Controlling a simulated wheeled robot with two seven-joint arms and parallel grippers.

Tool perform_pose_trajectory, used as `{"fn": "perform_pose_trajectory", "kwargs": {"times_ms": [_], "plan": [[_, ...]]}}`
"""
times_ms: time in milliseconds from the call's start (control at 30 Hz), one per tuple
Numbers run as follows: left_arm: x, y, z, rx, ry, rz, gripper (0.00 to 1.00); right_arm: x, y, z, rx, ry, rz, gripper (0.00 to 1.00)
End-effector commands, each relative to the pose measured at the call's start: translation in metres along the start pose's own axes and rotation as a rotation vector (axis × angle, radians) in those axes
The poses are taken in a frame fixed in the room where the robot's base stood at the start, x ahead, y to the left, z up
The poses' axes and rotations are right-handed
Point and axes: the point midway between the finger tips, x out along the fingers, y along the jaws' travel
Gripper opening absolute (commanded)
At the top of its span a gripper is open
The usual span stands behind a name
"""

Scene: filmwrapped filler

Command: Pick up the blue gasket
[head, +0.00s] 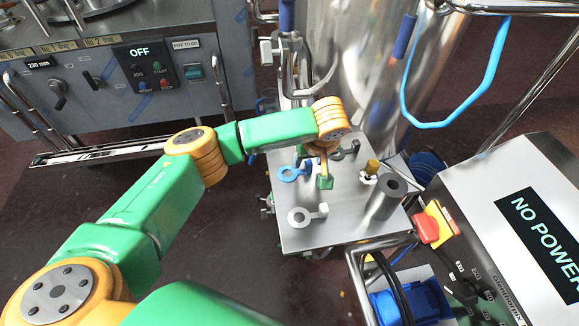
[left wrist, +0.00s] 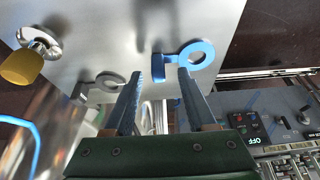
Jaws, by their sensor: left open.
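The blue gasket (head: 290,174) lies on the metal cart top, a ring with a short arm ending in an upright tab. In the left wrist view the blue gasket (left wrist: 196,54) has its ring by the tip of the right-hand finger. Its tab appears between the two fingertips. My left gripper (left wrist: 161,76) is open with nothing held. In the head view my left gripper (head: 325,181) hangs over the cart just right of the blue gasket, its fingers hard to make out. I cannot tell whether it touches the gasket. My right gripper is not in view.
A pale grey gasket (head: 301,217) lies at the cart's near side, a dark grey one (head: 345,151) behind my gripper. A yellow-knobbed part (head: 372,167) and an upright grey cylinder (head: 385,200) stand to the right. A control box (head: 520,165) is farther right.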

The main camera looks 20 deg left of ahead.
Motion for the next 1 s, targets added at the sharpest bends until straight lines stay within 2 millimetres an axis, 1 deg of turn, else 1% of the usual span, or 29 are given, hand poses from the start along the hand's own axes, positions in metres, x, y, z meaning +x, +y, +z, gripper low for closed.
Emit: {"fn": "perform_pose_trajectory", "kwargs": {"times_ms": [167,267,300,367,400,700,833,967,1000], "plan": [[0.002,0.000,0.000,0.000,0.000,0.001,0.56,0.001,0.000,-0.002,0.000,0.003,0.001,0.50],[0.002,0.000,0.000,-0.001,-0.001,0.001,0.32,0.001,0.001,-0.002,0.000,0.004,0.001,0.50],[0.001,0.000,0.000,-0.001,-0.001,0.001,0.21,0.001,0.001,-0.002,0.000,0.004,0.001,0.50],[0.001,0.000,0.000,-0.002,-0.001,0.001,0.05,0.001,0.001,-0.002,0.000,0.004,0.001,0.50],[0.001,0.000,0.000,-0.002,-0.001,0.001,0.00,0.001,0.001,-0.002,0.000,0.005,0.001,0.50],[0.001,0.000,0.000,-0.002,-0.001,0.001,0.00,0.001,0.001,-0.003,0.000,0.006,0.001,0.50],[-0.003,0.000,-0.002,-0.003,0.000,0.001,0.00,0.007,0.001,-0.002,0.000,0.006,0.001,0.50],[-0.020,0.001,-0.010,-0.004,0.005,0.005,0.00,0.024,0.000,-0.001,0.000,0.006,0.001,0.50],[-0.030,-0.003,-0.011,-0.003,0.004,0.006,0.00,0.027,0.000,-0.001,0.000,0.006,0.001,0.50]]}}
